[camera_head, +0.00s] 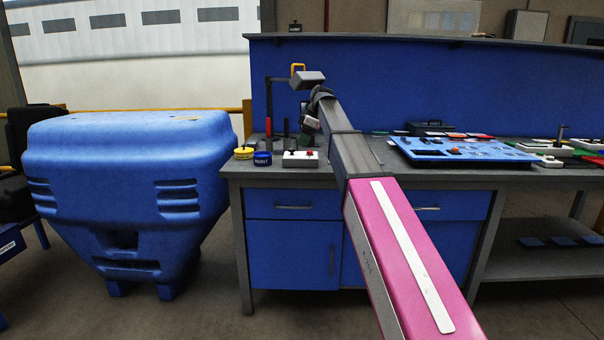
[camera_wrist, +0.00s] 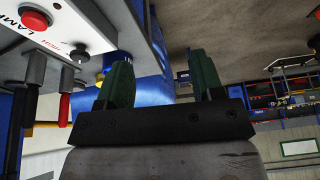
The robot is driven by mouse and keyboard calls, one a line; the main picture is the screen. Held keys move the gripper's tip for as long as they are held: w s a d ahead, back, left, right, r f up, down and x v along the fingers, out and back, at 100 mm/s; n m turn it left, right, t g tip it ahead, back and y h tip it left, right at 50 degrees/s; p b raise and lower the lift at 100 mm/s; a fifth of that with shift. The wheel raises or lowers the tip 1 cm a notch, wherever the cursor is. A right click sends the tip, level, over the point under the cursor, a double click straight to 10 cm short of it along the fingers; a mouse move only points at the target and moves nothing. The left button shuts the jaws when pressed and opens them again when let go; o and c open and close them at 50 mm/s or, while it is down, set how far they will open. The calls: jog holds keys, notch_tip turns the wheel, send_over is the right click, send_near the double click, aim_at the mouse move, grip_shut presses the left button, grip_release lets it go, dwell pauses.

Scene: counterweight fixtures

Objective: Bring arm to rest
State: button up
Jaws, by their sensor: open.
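My arm reaches from the lower right of the head view up over the left part of the workbench (camera_head: 228,168). Its end is above the bench top, near a white control box (camera_head: 300,159) with a red button; I cannot make out the fingertips there. In the wrist view my gripper (camera_wrist: 163,78) is open, with two dark green fingers apart and nothing between them. In that view a white box (camera_wrist: 70,22) with a red button and the word "LAMP" lies at the upper left, apart from the fingers.
A yellow cup (camera_head: 243,153) and a blue cup (camera_head: 263,159) stand left of the control box. A blue panel (camera_head: 462,150) lies on the bench to the right. A blue wall (camera_head: 400,85) rises behind. A large blue bin (camera_head: 130,190) stands left of the bench.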

jog(key=s+d+f+m+h, duration=0.1)
jog(key=s+d+f+m, duration=0.3)
jog(key=f, duration=0.6)
jog(key=s+d+f+m, duration=0.25)
jog(key=s+f, duration=0.25)
jog(key=f, duration=0.5)
jog(key=s+d+f+m+h, duration=0.1)
jog(key=s+d+f+m, duration=0.3)
jog(key=f, duration=0.5)
jog(key=s+d+f+m+h, duration=0.1)
jog(key=s+d+f+m, duration=0.2)
jog(key=s+f, duration=0.5)
jog(key=s+d+f+m+h, duration=0.1)
jog(key=s+d+f+m, duration=0.2)
jog(key=s+f, duration=0.6)
jog(key=s+d, duration=0.1)
jog(key=s, duration=0.2)
jog(key=shift+s+d+f, duration=0.25)
jog(key=shift+s+f, duration=0.05)
jog(key=shift+s, duration=0.05)
